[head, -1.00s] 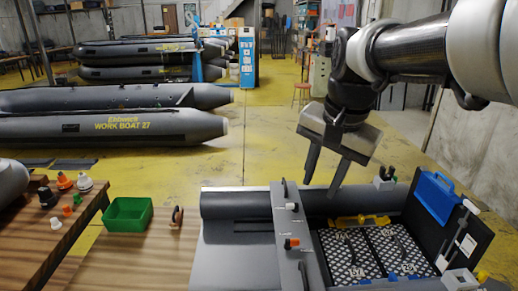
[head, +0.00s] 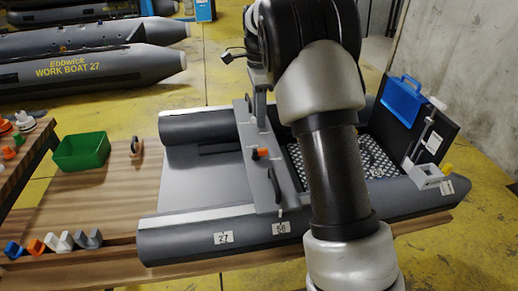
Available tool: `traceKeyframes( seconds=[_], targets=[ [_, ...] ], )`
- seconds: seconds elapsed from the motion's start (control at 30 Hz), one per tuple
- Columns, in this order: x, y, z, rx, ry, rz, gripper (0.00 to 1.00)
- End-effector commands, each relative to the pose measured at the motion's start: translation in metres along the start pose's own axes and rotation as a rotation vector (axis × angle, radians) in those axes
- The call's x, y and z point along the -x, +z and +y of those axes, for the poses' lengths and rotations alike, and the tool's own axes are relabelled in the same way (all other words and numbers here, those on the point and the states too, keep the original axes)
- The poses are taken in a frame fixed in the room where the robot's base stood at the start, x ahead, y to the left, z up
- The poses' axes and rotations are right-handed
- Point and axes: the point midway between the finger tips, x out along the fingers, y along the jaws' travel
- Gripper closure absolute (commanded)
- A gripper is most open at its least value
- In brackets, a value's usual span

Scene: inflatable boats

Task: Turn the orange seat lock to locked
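The orange seat lock (head: 262,152) is a small orange knob with a dark part at its left, on the grey seat board (head: 262,189) that crosses the small grey boat (head: 190,235). Small markings beside it are too small to read. My gripper (head: 260,108) is mostly hidden behind my arm. Only a grey finger-like part shows, above and beyond the orange lock in the picture and seemingly apart from it. I cannot see both fingertips or what is between them.
Black handles stand on the seat board. A green bin (head: 81,152) and several coloured clips (head: 60,242) are on the wooden bench at left. The boat's left floor is clear.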

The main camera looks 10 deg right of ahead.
Motion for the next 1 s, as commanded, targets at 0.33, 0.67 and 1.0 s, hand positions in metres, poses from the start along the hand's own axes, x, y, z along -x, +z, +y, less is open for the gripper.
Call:
traceKeyframes(
  seconds=[0.33,0.67,1.0],
  targets=[
    [-0.081,-0.001,0.001,0.001,0.003,0.000,0.67],
    [-0.124,-0.001,0.001,0.001,0.001,0.000,0.67],
    [-0.128,0.000,0.000,0.002,0.000,0.000,0.67]
  ],
)
